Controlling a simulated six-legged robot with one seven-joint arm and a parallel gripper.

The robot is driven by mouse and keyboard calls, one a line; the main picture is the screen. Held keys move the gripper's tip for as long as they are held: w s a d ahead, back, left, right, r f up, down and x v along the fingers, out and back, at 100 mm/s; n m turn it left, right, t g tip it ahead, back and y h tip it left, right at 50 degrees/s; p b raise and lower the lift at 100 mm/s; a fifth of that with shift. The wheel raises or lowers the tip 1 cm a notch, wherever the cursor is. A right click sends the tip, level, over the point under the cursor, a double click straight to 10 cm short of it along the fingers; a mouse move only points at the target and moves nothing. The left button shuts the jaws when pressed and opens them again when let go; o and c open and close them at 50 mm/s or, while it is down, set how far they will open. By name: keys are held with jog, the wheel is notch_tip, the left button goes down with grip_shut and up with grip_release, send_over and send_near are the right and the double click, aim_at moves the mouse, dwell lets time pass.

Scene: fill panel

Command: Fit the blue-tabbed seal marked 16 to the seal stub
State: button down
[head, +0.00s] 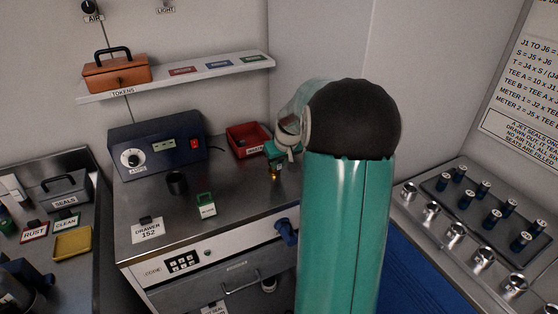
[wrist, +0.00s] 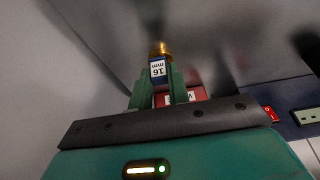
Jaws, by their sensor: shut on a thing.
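The seal marked 16 (wrist: 157,69) has a blue tab with a white label and a brass-coloured tip. In the wrist view it sits between the green fingers of my gripper (wrist: 157,84), which is shut on it. In the head view my gripper (head: 275,158) hangs over the right back part of the steel bench, just right of the red tray, with a small golden tip below it. I cannot tell for sure which thing is the seal stub. A label at the bottom edge (head: 213,308) is cut off and seems to begin with "SEAL".
The steel bench (head: 235,185) carries a dark blue box with a dial (head: 157,145), a black cup (head: 177,183), a green-tabbed tag (head: 206,205) and the red tray (head: 240,134). A blue valve handle (head: 286,232) juts from its front. Several metal cylinders (head: 483,258) stand at right.

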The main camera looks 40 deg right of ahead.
jog(key=shift+f, duration=1.2)
jog(key=c, duration=1.3)
grip_release()
jog(key=shift+o, duration=0.2)
jog(key=v, duration=1.3)
jog(key=shift+r, duration=0.35)
jog(key=shift+s+a, duration=0.1)
